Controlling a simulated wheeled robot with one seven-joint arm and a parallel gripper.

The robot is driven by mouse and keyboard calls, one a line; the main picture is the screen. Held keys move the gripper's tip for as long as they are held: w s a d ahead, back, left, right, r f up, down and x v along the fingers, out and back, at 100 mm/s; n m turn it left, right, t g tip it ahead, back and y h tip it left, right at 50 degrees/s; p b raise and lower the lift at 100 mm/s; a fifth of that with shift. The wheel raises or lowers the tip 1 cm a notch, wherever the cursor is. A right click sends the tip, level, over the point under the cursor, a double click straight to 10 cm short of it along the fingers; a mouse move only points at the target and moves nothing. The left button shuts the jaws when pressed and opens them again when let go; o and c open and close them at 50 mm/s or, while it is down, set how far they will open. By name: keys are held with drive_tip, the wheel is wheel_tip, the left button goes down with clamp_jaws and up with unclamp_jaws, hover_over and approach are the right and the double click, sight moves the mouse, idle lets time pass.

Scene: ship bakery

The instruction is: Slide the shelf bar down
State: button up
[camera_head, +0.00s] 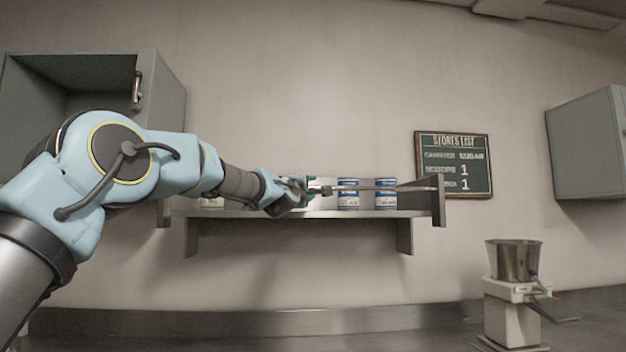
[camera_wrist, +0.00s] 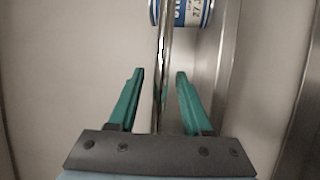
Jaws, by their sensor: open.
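The shelf bar (camera_head: 385,188) is a thin metal rod across the front of the wall shelf (camera_head: 300,213), in front of the canisters and above the shelf board. Its right end meets the shelf's right end panel (camera_head: 437,200); my arm hides its left part. My gripper (camera_head: 318,190) is at the bar in the head view. In the wrist view, the bar (camera_wrist: 164,75) runs lengthwise between the two green fingers of my gripper (camera_wrist: 160,75), which are open with a gap on each side of it.
Blue-and-white canisters (camera_head: 348,194) stand on the shelf behind the bar; one also shows in the wrist view (camera_wrist: 188,12). An open cabinet (camera_head: 165,105) is at left and a closed one (camera_head: 585,145) at right. A scale with a metal bowl (camera_head: 513,260) stands on the counter.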

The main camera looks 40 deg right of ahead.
drive_tip(key=shift+p+x, duration=0.3)
drive_tip(key=shift+x, duration=0.65)
drive_tip(key=shift+a, duration=0.1)
clamp_jaws()
idle(0.7)
